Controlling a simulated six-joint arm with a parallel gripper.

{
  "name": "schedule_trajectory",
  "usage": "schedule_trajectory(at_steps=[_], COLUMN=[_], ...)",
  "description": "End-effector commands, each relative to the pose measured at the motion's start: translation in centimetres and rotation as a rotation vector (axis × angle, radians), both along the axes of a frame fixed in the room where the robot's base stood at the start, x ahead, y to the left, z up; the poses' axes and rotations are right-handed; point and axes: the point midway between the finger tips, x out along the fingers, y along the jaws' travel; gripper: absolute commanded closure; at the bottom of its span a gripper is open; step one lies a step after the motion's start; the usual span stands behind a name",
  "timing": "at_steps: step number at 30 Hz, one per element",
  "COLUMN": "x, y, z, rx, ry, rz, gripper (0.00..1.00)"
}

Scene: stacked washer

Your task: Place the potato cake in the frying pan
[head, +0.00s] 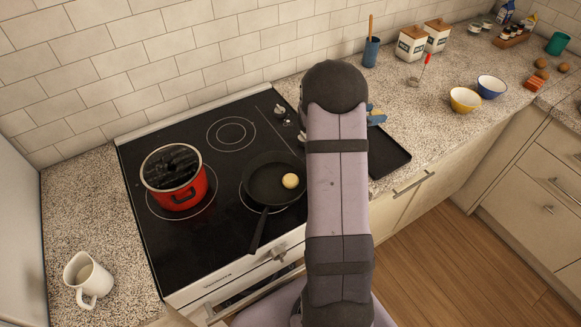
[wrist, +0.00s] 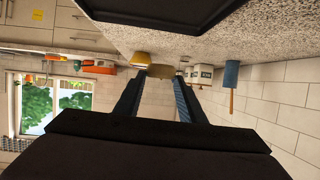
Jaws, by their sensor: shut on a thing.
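A black frying pan (head: 262,192) sits on the front right burner, its handle toward the stove's front edge. A round pale-yellow cake (head: 290,181) lies inside it at the right. My gripper (wrist: 160,78) is shut on a tan potato cake (wrist: 161,70), held between the fingertips in the wrist view. In the head view my arm hides most of the gripper; a bluish part (head: 376,115) shows right of the arm, above the counter by the dark tray. The held cake cannot be seen there.
A red pot (head: 175,180) stands on the left burner. A dark tray (head: 392,158) lies right of the stove; it also shows in the wrist view (wrist: 160,22). A yellow bowl (head: 465,100), a blue bowl (head: 490,87) and canisters (head: 412,44) stand farther right. A white mug (head: 88,280) is at left.

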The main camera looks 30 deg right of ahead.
Motion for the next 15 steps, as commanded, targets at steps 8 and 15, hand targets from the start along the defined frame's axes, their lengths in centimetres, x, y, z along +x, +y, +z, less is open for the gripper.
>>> schedule_trajectory(at_steps=[8,15], x=[-5.7,-9.9], y=[-4.7,-7.7], z=[3.0,5.8], rx=[-0.003,-0.005], ry=[-0.004,-0.005], rz=[-0.129,-0.104], gripper=[0.86,0.86])
